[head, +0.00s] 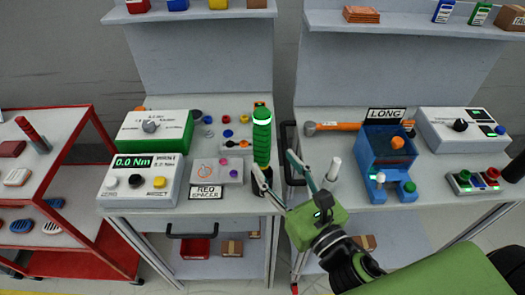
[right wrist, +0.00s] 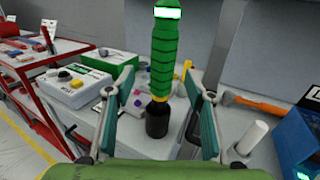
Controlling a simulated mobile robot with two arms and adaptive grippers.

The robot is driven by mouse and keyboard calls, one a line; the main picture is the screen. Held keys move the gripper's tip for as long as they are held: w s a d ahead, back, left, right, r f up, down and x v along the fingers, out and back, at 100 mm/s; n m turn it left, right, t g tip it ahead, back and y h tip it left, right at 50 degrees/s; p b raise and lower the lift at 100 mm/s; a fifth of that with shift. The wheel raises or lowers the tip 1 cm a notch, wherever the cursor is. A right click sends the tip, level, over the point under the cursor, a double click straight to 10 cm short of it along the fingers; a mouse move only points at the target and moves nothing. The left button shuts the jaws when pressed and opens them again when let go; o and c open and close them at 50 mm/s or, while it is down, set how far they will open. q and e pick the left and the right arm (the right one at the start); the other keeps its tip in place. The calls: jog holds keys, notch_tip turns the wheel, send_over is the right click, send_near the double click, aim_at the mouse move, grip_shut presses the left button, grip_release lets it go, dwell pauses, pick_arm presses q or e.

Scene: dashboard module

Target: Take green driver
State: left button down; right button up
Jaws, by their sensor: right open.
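The green driver (head: 262,140) stands upright at the right front edge of the left workbench, with a lit band near its top. In the right wrist view the green driver (right wrist: 163,55) shows a yellow ring low down and a black cylindrical part (right wrist: 157,120) below it. My right gripper (head: 274,164) is open, with its fingers pointing toward the driver. In the right wrist view the fingers of this gripper (right wrist: 160,84) appear on either side of the driver, with no visible grip on it. My left gripper is not in view.
A torque box (head: 142,180) and a spacer tray (head: 233,172) lie left of the driver. On the right bench are a white cylinder (head: 334,169), an orange-handled tool (head: 338,126) and a blue fixture (head: 372,147). A gap separates the benches. A red cart (head: 88,215) stands left.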

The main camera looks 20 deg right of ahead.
aim_at(266, 147)
jog(key=shift+w+a+r+p, duration=0.15)
jog(key=shift+w+p, duration=0.1)
jog(key=shift+w, duration=0.35)
jog(key=shift+w+a+f+p, duration=0.1)
jog(key=shift+w+p, duration=0.1)
jog(key=shift+w, duration=0.8)
jog(key=shift+w+r+p, duration=0.1)
jog(key=shift+w+p, duration=0.2)
jog(key=w+p, duration=0.1)
jog(key=w, duration=0.3)
jog(key=shift+w+a+p, duration=0.2)
jog(key=shift+w+p, duration=0.15)
jog(key=shift+s, duration=0.1)
grip_shut()
